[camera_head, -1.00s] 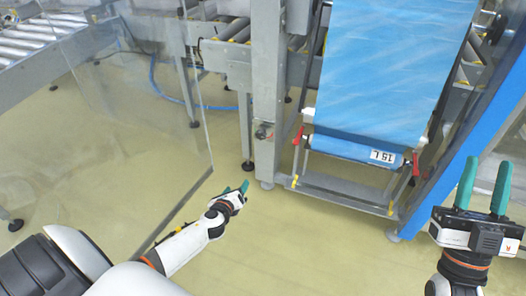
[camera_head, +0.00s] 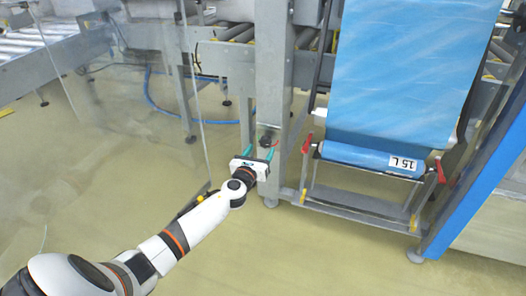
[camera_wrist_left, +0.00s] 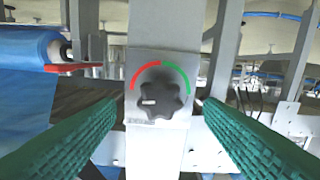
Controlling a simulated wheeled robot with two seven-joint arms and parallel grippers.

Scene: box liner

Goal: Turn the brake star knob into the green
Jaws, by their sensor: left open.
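The black brake star knob (camera_wrist_left: 158,98) sits on a grey plate (camera_wrist_left: 140,62) on the metal post. Its white mark points left, below the red arc (camera_wrist_left: 143,74). The green arc (camera_wrist_left: 179,77) curves on the right of the plate. In the head view the knob (camera_head: 267,139) shows small and dark on the post. My left gripper (camera_head: 260,152) is open, with its green fingers pointing at the knob. In the left wrist view the fingers (camera_wrist_left: 158,110) stand on both sides of the knob, apart from it. My right gripper is out of view.
A blue liner film (camera_head: 405,75) with a roll labelled 15 L hangs right of the post (camera_head: 272,75). Red levers (camera_head: 307,143) sit at the roll's ends. A clear panel (camera_head: 140,150) stands left of my arm. The floor in front is free.

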